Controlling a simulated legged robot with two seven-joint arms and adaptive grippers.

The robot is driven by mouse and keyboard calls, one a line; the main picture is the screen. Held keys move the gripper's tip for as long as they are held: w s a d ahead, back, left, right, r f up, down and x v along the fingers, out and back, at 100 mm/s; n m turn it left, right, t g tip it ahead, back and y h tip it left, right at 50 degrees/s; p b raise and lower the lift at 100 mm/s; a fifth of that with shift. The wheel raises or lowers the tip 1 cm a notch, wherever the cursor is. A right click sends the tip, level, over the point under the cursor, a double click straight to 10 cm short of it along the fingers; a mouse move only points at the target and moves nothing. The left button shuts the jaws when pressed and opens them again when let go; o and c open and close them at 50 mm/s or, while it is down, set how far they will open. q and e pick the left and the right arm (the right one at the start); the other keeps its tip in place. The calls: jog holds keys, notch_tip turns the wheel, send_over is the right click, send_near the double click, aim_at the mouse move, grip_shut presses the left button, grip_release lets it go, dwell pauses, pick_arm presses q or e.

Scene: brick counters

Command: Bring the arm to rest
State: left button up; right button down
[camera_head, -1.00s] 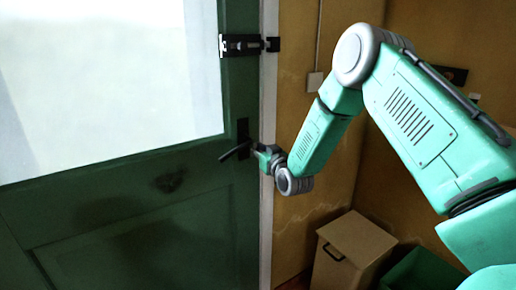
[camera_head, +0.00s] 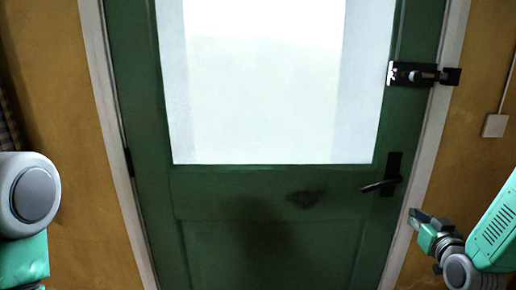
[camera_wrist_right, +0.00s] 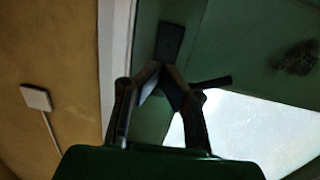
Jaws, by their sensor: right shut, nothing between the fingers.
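My right gripper (camera_head: 415,217) is shut and empty, low at the right in the head view. It is in front of the white door frame, below and right of the black door handle (camera_head: 380,186), with a visible gap. In the right wrist view the two fingers of my right gripper (camera_wrist_right: 156,70) meet at their tips, and the handle (camera_wrist_right: 212,83) shows behind them. My right arm comes in from the lower right edge. A part of my left arm shows at the left edge; its gripper is out of view.
A green door (camera_head: 275,210) with a bright window (camera_head: 265,85) fills the middle and looks closed. A black bolt latch (camera_head: 415,74) sits at its upper right. A white switch (camera_head: 495,125) is on the ochre wall at the right.

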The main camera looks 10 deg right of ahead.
jog(key=s+a+f+n+g+y, duration=0.1)
jog(key=s+a+f+g+y, duration=0.1)
jog(key=s+a+f+g, duration=0.5)
jog(key=s+a+f+n+g+y, duration=0.1)
jog(key=s+a+f, duration=0.45)
jog(key=f, duration=0.55)
jog(key=s+a+f+g, duration=0.2)
jog(key=s, duration=0.6)
jog(key=s+a+f+g, duration=0.2)
jog(key=s+f+g, duration=0.1)
jog(key=s, duration=0.4)
jog(key=s+a+f+g, duration=0.2)
jog(key=s+g, duration=0.1)
jog(key=s, duration=0.5)
jog(key=shift+s+a+f+n, duration=0.2)
jog(key=shift+s+f+n, duration=0.1)
jog(key=shift+f+n, duration=0.1)
